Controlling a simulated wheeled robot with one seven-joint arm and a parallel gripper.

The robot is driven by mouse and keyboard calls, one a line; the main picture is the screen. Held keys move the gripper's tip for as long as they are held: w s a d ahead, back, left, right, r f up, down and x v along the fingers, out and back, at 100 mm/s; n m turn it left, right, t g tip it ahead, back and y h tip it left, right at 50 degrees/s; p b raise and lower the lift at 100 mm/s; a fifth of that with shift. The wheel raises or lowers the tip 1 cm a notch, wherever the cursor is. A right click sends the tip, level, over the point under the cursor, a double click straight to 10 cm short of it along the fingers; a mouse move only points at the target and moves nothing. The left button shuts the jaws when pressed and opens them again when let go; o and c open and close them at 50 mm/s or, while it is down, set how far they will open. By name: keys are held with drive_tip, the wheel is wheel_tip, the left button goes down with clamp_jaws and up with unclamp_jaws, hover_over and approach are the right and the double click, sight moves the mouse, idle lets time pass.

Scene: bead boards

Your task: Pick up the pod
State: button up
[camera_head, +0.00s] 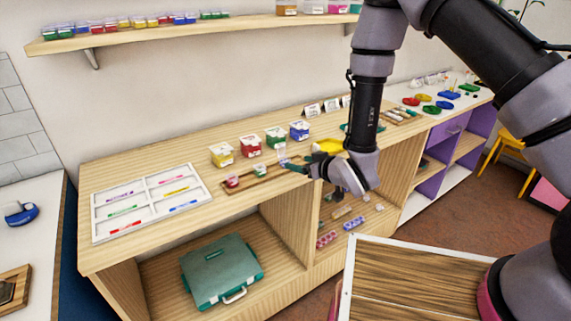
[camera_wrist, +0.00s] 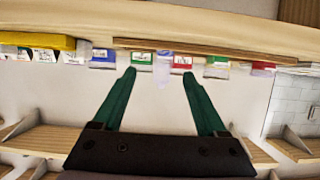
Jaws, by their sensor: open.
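My gripper (camera_head: 291,165) reaches left over the wooden counter, its teal fingers level with a narrow wooden board. In the wrist view the gripper (camera_wrist: 158,78) shows two green fingers spread wide with nothing between them. I cannot tell for sure which item is the pod. A small red item (camera_head: 232,181) sits on the left end of the wooden board (camera_head: 245,184), with a small green item (camera_head: 260,170) to its right. A pale translucent piece (camera_head: 281,152) stands just beyond the fingertips. The board's edge (camera_wrist: 200,48) also shows in the wrist view, which looks upside down.
Yellow (camera_head: 222,155), red (camera_head: 250,146), green (camera_head: 275,138) and blue (camera_head: 299,131) boxes stand behind the board. A yellow object (camera_head: 328,146) is close behind my gripper. A white divided tray (camera_head: 99,227) lies at left. A teal case (camera_head: 221,270) sits in the shelf below.

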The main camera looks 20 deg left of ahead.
sight(288, 161)
drive_tip(key=x, duration=0.6)
drive_tip(key=shift+s+a+f, duration=0.15)
drive_tip(key=shift+a+f, duration=0.05)
drive_tip(key=shift+a, duration=0.25)
drive_tip(key=shift+c, duration=0.3)
clamp_jaws()
drive_tip(key=shift+r, duration=0.1)
